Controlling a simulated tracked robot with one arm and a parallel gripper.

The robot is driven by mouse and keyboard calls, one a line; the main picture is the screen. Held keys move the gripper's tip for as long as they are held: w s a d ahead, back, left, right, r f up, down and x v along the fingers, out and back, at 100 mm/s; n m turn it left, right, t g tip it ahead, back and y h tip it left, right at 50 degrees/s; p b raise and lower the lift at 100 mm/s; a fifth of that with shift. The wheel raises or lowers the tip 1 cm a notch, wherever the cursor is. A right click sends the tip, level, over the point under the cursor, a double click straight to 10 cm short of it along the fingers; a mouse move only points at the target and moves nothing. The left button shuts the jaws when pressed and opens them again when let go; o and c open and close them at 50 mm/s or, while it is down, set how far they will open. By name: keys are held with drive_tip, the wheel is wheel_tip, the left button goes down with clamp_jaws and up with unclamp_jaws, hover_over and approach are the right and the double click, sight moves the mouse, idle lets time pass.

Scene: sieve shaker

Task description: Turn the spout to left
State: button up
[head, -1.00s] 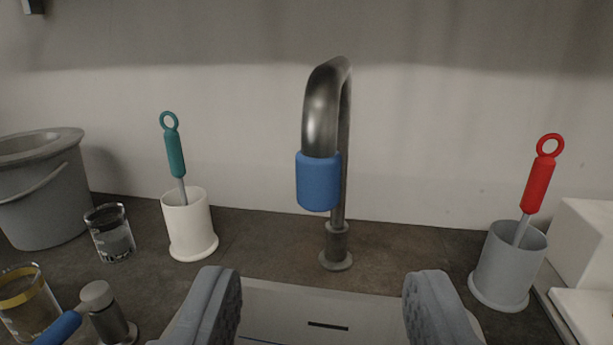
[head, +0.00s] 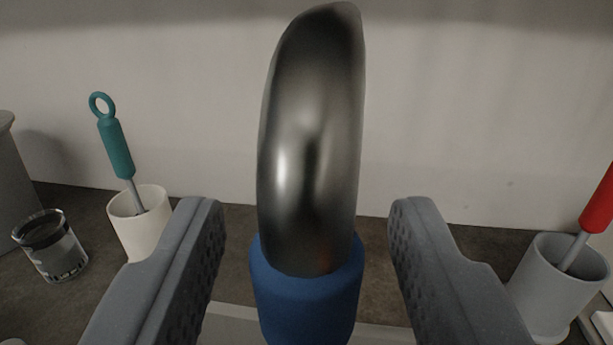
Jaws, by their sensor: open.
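The spout (head: 310,150) is a curved dark metal pipe that comes toward me in the middle of the head view. A blue sleeve (head: 306,295) covers its lower end. My gripper (head: 306,240) is open, with one grey finger to the left of the spout and one to the right. The spout and sleeve stand between the fingers, with a visible gap on both sides. The spout's upright pipe and its base are hidden behind the bend and the sleeve.
A white cup (head: 140,225) with a teal-handled tool (head: 115,148) stands at left, beside a glass (head: 50,247). A grey cup (head: 560,280) with a red-handled tool (head: 600,205) stands at right. Part of a grey bucket (head: 8,190) shows at the left edge. A pale wall is behind.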

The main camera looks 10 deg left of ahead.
drive_tip(key=shift+w, duration=0.55)
clamp_jaws()
